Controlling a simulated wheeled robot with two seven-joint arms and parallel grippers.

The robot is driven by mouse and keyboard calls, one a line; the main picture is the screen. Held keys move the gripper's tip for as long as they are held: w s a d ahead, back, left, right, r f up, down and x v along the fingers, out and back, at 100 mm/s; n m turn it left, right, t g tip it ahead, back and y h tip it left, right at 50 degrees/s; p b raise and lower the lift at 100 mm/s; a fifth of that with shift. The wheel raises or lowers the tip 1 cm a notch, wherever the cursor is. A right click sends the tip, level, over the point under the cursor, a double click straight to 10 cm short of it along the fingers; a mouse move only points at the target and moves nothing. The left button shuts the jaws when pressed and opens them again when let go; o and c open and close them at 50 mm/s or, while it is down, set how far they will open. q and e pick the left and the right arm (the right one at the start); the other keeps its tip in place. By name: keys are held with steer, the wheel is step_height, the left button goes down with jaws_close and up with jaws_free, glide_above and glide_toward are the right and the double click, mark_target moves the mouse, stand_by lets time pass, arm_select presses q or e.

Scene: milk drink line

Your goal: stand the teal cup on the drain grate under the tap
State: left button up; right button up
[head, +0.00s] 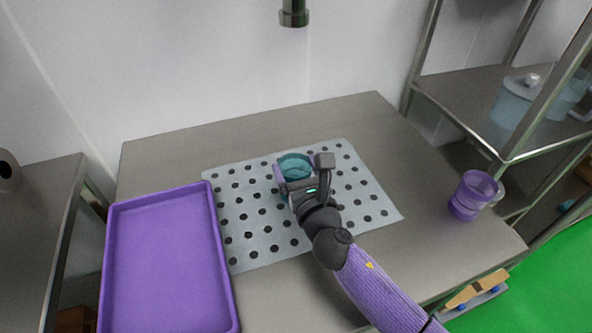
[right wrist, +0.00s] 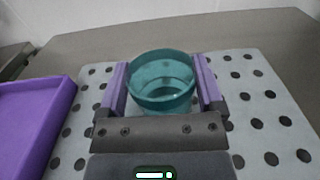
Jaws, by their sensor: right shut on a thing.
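The teal cup (head: 295,164) is upright over the pale grate with dark round holes (head: 244,240), near the grate's back middle. In the right wrist view the teal cup (right wrist: 160,84) sits between both purple fingers. My right gripper (head: 301,172) is shut on the cup; it also shows in the right wrist view (right wrist: 163,95). I cannot tell whether the cup's base touches the grate, because the gripper hides it. The dark green tap (head: 294,14) is on the wall above and behind the cup. My left gripper is not in view.
A purple tray (head: 165,265) lies left of the grate, close to its edge. A purple cup with a handle (head: 473,195) stands at the table's right. A metal shelf (head: 480,105) with a pale pot (head: 513,101) is at the right. The table's back strip is clear.

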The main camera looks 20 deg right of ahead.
steer(key=o, duration=0.8)
steer(key=shift+f, duration=0.15)
steer(key=shift+o, duration=0.8)
steer(key=shift+r, duration=0.3)
steer(key=s, duration=0.7)
steer(key=shift+s+d+f, duration=0.1)
steer(key=shift+d+f, duration=0.05)
steer(key=shift+f, duration=0.05)
steer(key=s, duration=0.4)
steer(key=shift+s+d, duration=0.1)
steer(key=shift+s, duration=0.15)
steer(key=shift+s+r, duration=0.1)
steer(key=shift+s, duration=0.05)
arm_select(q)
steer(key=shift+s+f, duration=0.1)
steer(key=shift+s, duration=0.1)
